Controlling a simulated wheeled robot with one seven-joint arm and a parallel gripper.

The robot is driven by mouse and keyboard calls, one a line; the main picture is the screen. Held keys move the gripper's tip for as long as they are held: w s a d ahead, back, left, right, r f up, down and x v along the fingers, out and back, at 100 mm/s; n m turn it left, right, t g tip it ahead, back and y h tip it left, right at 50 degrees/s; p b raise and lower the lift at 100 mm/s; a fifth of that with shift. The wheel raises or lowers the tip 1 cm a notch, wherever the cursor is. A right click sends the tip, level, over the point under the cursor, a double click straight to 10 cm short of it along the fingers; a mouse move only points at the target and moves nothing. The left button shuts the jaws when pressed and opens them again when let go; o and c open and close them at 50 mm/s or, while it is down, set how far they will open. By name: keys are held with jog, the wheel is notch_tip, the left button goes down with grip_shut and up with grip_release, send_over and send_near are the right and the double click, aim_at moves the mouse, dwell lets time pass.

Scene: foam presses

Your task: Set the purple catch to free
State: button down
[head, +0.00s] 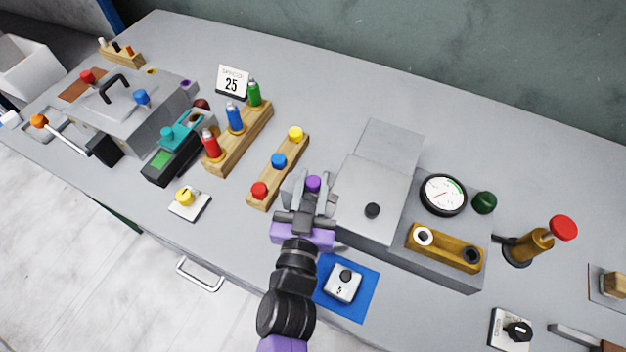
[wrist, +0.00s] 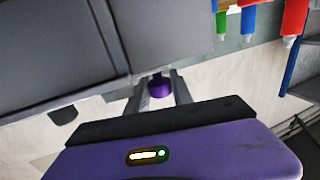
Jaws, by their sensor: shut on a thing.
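The purple catch (head: 313,184) is a small round knob at the left side of the grey press (head: 372,190) in the middle of the table. My gripper (head: 312,192) has its two fingers on either side of the catch and is shut on it. In the wrist view the purple knob (wrist: 159,88) sits between the fingertips, near the press's grey side. I cannot read any marking for the catch's position, and its mount is partly hidden by the fingers.
Left of my gripper is a wooden block (head: 278,170) with red, blue and yellow knobs. Right on the press are a dial (head: 442,194) and a brass-coloured block (head: 445,247). A blue mat (head: 329,300) with a switch box lies in front. Clear table lies behind the press.

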aim_at(296, 178)
dwell(0.4)
jog(key=a, duration=0.1)
jog(key=w+a, duration=0.1)
jog(key=a, duration=0.1)
jog(key=shift+f+b, duration=0.15)
jog(key=shift+b, duration=0.2)
jog(key=shift+w+a, duration=0.1)
jog(key=shift+a, duration=0.2)
jog(key=c, duration=1.1)
grip_release()
jog(key=s+b, duration=0.1)
jog(key=s, duration=0.6)
jog(key=shift+s+a, duration=0.3)
jog(key=shift+s, duration=0.05)
jog(key=shift+s, duration=0.1)
